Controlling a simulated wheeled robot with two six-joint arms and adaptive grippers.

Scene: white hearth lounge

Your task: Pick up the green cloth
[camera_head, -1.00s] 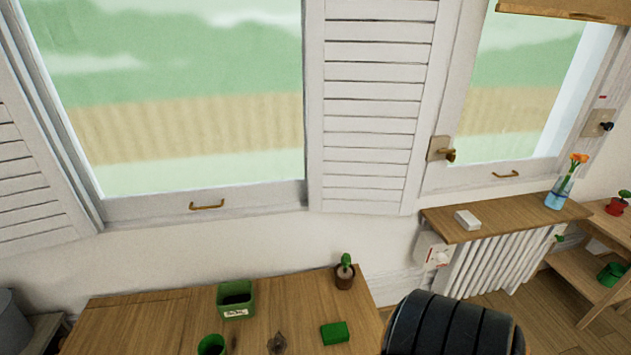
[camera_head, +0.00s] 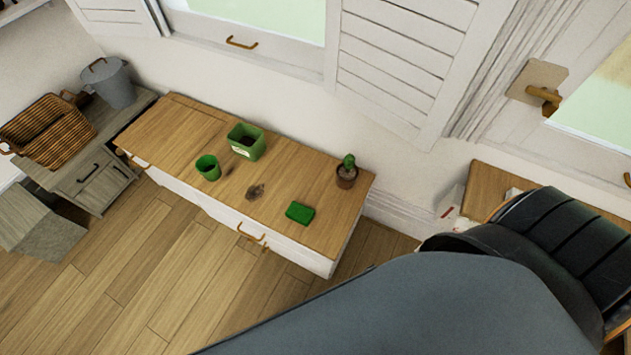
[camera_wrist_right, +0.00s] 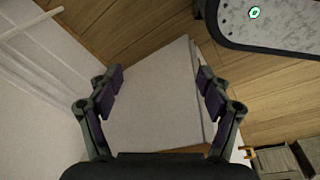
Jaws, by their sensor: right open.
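The green cloth (camera_head: 299,213) is a small folded block lying near the front edge of the wooden cabinet top (camera_head: 225,190) in the head view. My right arm crosses the lower right of the head view, and its gripper is out of frame there. In the right wrist view my right gripper (camera_wrist_right: 158,88) is open with nothing between its fingers. Beyond them a pale flat panel and wooden floor show, and the cloth does not show. My left gripper is not in view.
A green square bin (camera_head: 246,142), a green cup (camera_head: 208,167) and a potted cactus (camera_head: 346,172) stand on the cabinet top. A dark knot-like patch (camera_head: 255,192) lies left of the cloth. A wicker basket (camera_head: 48,130) and grey bucket (camera_head: 109,82) stand at left. Floor in front is clear.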

